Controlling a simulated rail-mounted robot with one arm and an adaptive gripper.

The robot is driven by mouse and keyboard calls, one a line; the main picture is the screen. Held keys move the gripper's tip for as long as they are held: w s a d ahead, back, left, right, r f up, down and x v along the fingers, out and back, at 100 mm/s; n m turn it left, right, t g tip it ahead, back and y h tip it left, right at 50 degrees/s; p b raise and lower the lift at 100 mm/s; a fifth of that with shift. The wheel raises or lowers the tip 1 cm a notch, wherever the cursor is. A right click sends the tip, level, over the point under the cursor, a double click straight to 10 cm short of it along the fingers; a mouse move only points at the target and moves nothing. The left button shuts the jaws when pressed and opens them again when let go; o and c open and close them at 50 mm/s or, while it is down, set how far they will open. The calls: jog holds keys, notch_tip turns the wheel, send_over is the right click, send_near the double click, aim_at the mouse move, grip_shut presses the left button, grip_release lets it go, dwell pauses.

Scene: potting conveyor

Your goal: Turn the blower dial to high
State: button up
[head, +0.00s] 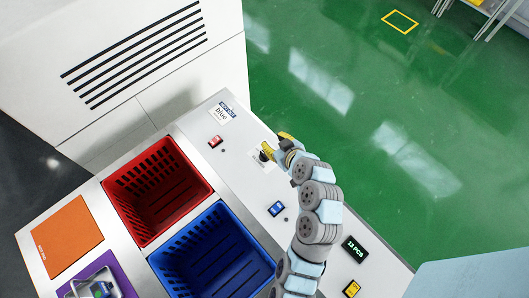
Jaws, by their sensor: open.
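The blower dial appears as a small dark knob (264,156) on a pale plate on the grey control panel (240,178). It is partly hidden by my gripper, and its setting cannot be read. My gripper (275,150) has yellow fingertips and is open. It is at the dial, with the fingertips close around or beside the knob. I cannot tell whether they touch it.
Red (215,141), blue (277,209) and yellow (351,288) switches and a "12 PCS" display (355,249) are on the panel. A "blue" label (224,113) lies at its far end. Red (190,168) and blue (258,258) crates are left. Green floor (350,90) is open.

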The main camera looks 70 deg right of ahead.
jog(key=s+a+f+n+y+b, duration=0.1)
jog(key=s+a+f+y+b, duration=0.2)
jog(key=s, duration=0.4)
send_near(264, 154)
jog(key=shift+g, duration=0.3)
jog(key=shift+b+x, duration=0.35)
jog(key=shift+x, duration=4.7)
jog(key=shift+w+r, duration=0.1)
jog(key=shift+r, duration=0.05)
jog(key=shift+c, duration=0.2)
grip_shut()
